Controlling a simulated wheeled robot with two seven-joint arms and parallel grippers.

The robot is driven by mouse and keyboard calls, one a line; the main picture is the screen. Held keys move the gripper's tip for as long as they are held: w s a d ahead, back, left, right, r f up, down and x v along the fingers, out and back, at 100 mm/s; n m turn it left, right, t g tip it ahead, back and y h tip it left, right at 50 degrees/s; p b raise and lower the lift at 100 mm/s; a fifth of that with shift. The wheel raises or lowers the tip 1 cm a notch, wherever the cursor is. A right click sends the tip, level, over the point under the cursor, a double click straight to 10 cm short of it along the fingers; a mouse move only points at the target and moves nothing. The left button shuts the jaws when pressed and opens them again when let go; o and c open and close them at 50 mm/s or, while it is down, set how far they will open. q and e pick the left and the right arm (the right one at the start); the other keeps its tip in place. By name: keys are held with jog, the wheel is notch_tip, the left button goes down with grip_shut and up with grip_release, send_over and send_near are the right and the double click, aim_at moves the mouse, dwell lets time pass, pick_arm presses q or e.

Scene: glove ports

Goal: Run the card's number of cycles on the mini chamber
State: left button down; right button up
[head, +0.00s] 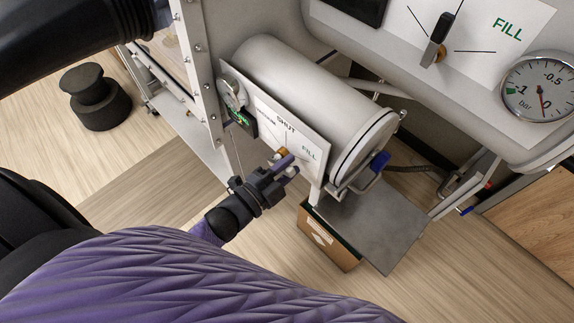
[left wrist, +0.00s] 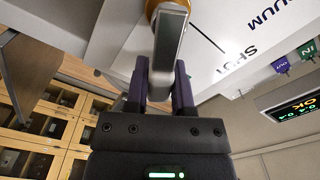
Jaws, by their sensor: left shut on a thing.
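The mini chamber (head: 305,85) is a pale cylinder with a label plate reading VACUUM, SHUT and FILL. Its valve lever (left wrist: 170,45) is a silver bar on an orange hub; the hub (head: 281,152) also shows in the head view. My left gripper (head: 287,168) is shut on this lever. In the left wrist view the lever stands off the SHUT mark, on the side away from VACUUM. The chamber's round door (head: 365,145) at its right end looks closed, with a blue handle (head: 380,161). My right gripper and the card are not seen.
A larger gauge (head: 540,88) and another lever (head: 436,45) are upper right. A metal shelf (head: 375,230) lies below the door.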

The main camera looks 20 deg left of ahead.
pick_arm(q)
jog(key=shift+f, duration=0.15)
jog(key=shift+c, duration=2.4)
grip_release()
jog(key=v, duration=1)
